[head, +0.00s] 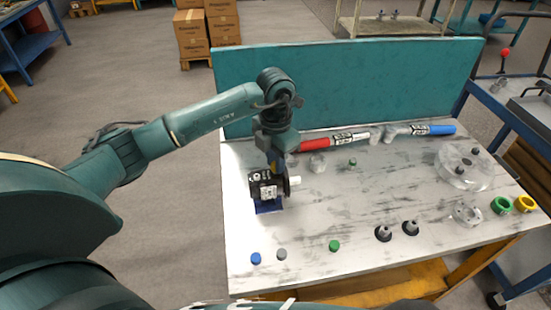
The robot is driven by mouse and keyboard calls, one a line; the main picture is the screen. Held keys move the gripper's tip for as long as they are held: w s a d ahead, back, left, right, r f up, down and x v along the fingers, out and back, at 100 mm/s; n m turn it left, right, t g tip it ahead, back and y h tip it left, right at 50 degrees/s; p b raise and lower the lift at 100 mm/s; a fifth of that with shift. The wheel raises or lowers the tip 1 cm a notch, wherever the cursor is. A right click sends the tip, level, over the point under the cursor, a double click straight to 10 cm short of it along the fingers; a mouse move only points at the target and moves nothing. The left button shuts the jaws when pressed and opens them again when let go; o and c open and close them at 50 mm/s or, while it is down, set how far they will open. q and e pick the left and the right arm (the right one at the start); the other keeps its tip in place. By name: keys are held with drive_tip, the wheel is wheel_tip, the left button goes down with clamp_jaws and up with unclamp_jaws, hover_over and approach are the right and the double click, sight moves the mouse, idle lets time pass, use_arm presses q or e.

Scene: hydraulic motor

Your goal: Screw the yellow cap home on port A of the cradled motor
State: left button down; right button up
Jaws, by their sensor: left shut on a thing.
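The motor (262,189) is a dark block with white labels and a grey shaft end on its right. It sits in a blue cradle (268,207) at the left part of the table. My left gripper (275,163) points down right above the motor and is shut. A small bit of yellow, which looks like the yellow cap (274,168), shows at its fingertips, against the top of the motor. The fingers hide most of it, and port A itself, so I cannot tell how deep the cap sits. My right gripper is out of view.
Blue (256,258), grey (282,254) and green (334,245) caps lie near the front edge. Red (350,142) and blue (432,129) tools lie by the teal back panel (350,80). A clear round container (464,168) stands right.

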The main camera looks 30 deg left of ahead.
use_arm(q)
drive_tip(key=shift+f, duration=0.15)
drive_tip(key=shift+f+m+b, duration=0.2)
drive_tip(key=shift+m+b, duration=0.5)
drive_tip(key=shift+m, duration=0.2)
drive_tip(key=m+b, duration=0.2)
drive_tip(key=m, duration=0.2)
drive_tip(key=shift+f+m+b, duration=0.15)
drive_tip(key=shift+m+b, duration=0.3)
drive_tip(key=shift+m, duration=0.55)
drive_tip(key=shift+s, duration=0.1)
